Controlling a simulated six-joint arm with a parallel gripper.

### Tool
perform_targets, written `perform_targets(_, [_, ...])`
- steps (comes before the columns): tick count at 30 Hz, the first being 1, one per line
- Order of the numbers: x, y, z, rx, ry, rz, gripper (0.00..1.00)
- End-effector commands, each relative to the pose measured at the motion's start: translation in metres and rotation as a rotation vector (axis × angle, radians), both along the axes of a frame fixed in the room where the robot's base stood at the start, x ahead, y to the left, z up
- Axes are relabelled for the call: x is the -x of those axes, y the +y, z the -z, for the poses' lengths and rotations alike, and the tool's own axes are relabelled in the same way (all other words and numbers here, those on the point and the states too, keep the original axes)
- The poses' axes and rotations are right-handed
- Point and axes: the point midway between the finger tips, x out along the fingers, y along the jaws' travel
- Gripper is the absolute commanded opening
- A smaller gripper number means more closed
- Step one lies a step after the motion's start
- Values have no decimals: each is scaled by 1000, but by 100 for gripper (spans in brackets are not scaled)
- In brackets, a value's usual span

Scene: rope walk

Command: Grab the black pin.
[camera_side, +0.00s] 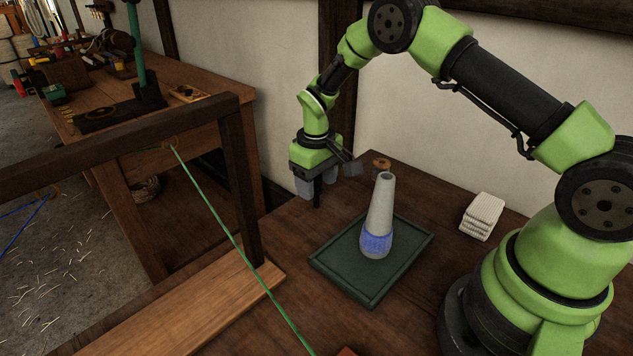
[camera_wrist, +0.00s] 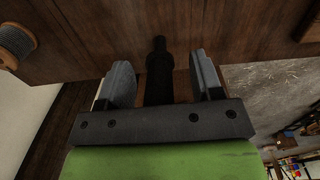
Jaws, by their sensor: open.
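The black pin (camera_wrist: 158,75) stands between the two grey fingers of my gripper (camera_wrist: 160,62) in the wrist view, with a gap on each side. Its narrower tip points away from the palm. In the side view the pin (camera_side: 317,194) shows as a dark upright piece below my gripper (camera_side: 328,178), near the far-left edge of the dark wooden table. The fingers are apart and not shut on it. The pin's other end is hidden by the gripper body.
A grey cone with a blue band (camera_side: 377,222) stands on a green tray (camera_side: 330,270). Behind are a small spool (camera_side: 381,165) and folded white cloths (camera_side: 482,215). A taut green line (camera_side: 215,212) crosses at left, past a wooden frame post (camera_side: 240,180) and plank (camera_side: 190,305).

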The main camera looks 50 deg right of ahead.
Motion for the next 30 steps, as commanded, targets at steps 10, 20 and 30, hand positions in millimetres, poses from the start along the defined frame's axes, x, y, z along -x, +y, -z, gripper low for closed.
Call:
perform_targets(10, [0, 0, 0, 0, -1, 0, 19])
perform_targets(20, [-1, 0, -3, 0, -2, 0, 0])
perform_targets(30, [-1, 0, -62, 1, -7, 1, 0])
